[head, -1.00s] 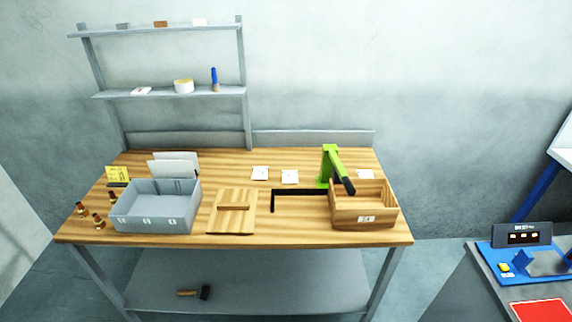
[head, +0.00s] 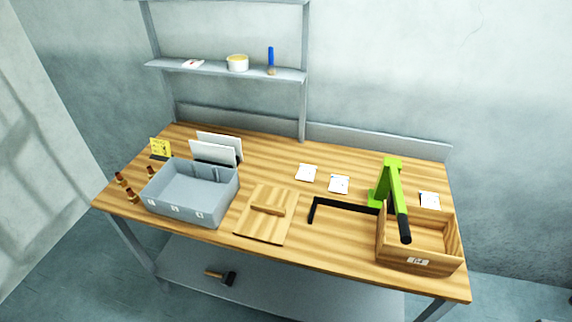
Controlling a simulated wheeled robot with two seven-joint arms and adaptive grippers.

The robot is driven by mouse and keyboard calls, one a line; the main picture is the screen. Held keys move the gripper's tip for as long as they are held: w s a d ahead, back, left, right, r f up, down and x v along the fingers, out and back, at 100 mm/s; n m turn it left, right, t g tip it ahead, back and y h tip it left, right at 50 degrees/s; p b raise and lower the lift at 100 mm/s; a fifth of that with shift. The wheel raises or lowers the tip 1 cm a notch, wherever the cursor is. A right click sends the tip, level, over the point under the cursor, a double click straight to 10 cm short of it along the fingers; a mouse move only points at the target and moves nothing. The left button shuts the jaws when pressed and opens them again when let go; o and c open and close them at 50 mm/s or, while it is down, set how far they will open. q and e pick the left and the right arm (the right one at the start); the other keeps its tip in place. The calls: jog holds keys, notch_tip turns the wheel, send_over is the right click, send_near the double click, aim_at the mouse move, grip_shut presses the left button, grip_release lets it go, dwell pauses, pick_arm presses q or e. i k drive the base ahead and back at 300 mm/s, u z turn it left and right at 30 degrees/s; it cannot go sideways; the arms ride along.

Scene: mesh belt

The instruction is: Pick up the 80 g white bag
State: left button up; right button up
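Three small flat white packets lie on the wooden workbench (head: 350,222). One white packet (head: 306,173) lies near the middle of the top, and a second white packet (head: 339,184) lies just to its right. A third white packet (head: 429,200) lies behind the wooden box at the right. Their markings are too small to read, so I cannot tell which is the 80 g white bag. Neither of my grippers is in view.
A grey divided bin (head: 187,213) stands at the left, beside small brown bottles (head: 132,195). A wooden lid (head: 258,227), a black angle bar (head: 343,202), a green lever press (head: 391,180) and a wooden box (head: 393,252) occupy the front and right. A shelf (head: 205,69) rises behind.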

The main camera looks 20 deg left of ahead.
aim_at(306, 173)
jog(key=u, duration=0.7)
jog(key=i, duration=0.6)
jog(key=u, duration=0.7)
